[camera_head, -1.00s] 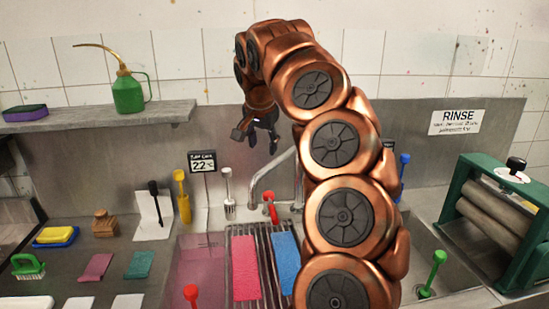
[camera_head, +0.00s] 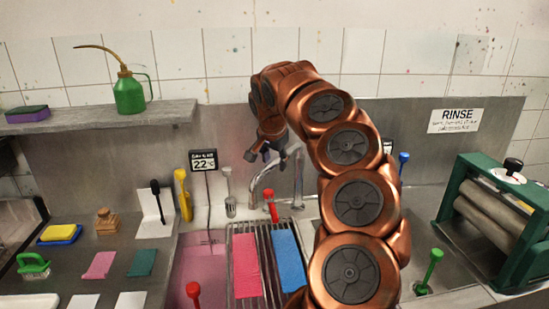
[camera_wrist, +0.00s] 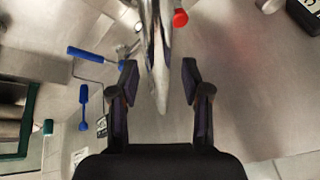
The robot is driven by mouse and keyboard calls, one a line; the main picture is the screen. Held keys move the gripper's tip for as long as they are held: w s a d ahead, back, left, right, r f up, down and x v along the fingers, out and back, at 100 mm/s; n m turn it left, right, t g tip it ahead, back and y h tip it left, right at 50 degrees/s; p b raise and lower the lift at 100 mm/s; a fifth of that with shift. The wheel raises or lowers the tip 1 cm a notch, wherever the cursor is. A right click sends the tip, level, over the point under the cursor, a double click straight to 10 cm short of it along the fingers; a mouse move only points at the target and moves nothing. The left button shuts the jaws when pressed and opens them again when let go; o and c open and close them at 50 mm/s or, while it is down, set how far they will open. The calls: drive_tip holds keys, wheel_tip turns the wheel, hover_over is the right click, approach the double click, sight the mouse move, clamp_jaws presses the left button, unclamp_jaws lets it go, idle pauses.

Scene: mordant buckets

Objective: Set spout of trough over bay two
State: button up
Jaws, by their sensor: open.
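The trough's chrome spout (camera_head: 257,180) arches up behind the sink, its outlet end toward the left. In the wrist view the spout (camera_wrist: 157,50) runs down between my fingers. My gripper (camera_head: 273,153) is open, just above the spout's arch in the head view; its fingers (camera_wrist: 160,80) stand one on each side of the spout, with gaps visible. The trough has a left bay with pink liquid (camera_head: 205,262) and a right bay (camera_head: 432,265), partly hidden by my arm. No bay number is readable.
A red-handled tap (camera_head: 271,210) stands by the spout's base. A rack (camera_head: 266,275) carries pink and blue cloths between the bays. A green roller press (camera_head: 500,215) stands right; a green oil can (camera_head: 128,93) sits on the left shelf.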

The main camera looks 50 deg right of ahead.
clamp_jaws()
idle(0.4)
idle(0.4)
